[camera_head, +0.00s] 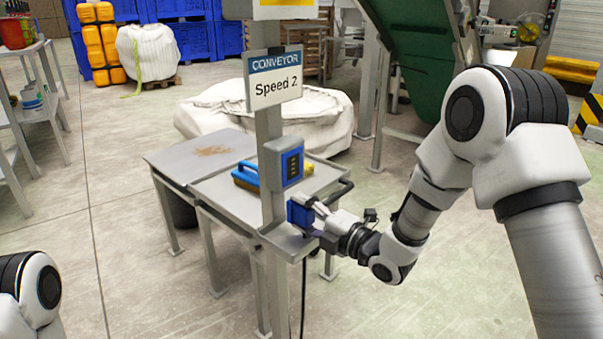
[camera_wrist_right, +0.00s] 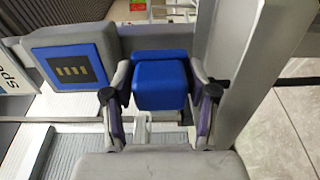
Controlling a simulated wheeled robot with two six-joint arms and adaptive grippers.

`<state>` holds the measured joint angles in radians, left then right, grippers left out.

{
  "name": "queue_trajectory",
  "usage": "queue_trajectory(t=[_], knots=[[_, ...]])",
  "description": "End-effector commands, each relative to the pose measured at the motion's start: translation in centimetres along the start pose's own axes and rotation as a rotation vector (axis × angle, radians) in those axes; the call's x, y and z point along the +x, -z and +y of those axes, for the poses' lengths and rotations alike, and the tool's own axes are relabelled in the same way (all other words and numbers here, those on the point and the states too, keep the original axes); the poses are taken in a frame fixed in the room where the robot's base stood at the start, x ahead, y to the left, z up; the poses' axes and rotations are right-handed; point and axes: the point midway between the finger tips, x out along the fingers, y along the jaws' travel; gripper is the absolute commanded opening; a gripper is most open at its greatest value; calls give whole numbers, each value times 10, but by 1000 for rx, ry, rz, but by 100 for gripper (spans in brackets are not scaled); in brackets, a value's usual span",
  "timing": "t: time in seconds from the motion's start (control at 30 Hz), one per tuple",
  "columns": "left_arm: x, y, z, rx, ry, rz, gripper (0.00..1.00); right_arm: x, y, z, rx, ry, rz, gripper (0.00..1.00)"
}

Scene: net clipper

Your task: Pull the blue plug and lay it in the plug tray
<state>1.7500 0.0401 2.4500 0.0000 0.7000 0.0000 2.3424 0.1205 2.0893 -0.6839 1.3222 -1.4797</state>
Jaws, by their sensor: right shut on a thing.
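The blue plug (camera_head: 300,214) is a blue block at the grey post, below the blue control box; it also shows in the right wrist view (camera_wrist_right: 160,82). My right gripper (camera_head: 312,208) reaches it from the right and is shut on it, with one finger on each side in the right wrist view (camera_wrist_right: 160,100). I cannot tell whether the plug is still seated in a socket. A small grey tray-like ledge (camera_head: 287,243) sits on the post just below the plug; the arm partly covers its surroundings. My left gripper is out of view; only part of that arm shows at the lower left.
The grey post (camera_head: 268,125) carries a Conveyor Speed 2 sign (camera_head: 274,77) and a blue control box (camera_head: 285,162). Behind it, a metal table (camera_head: 200,152) holds a blue and yellow item (camera_head: 245,176). A black cable (camera_head: 303,290) hangs below the ledge. The floor in front is clear.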

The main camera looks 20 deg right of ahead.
Motion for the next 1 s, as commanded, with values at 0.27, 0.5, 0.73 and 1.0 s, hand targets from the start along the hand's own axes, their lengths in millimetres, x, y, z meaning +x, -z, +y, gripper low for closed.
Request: queue_trajectory(t=[0.27,0.5,0.73,1.0], knots=[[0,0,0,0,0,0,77,0,0,0,0,-1,0,87],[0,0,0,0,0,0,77,-1,0,-2,3,5,0,87],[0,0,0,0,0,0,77,-1,1,-4,5,9,1,87],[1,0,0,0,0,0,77,-4,1,-5,7,13,0,87]])
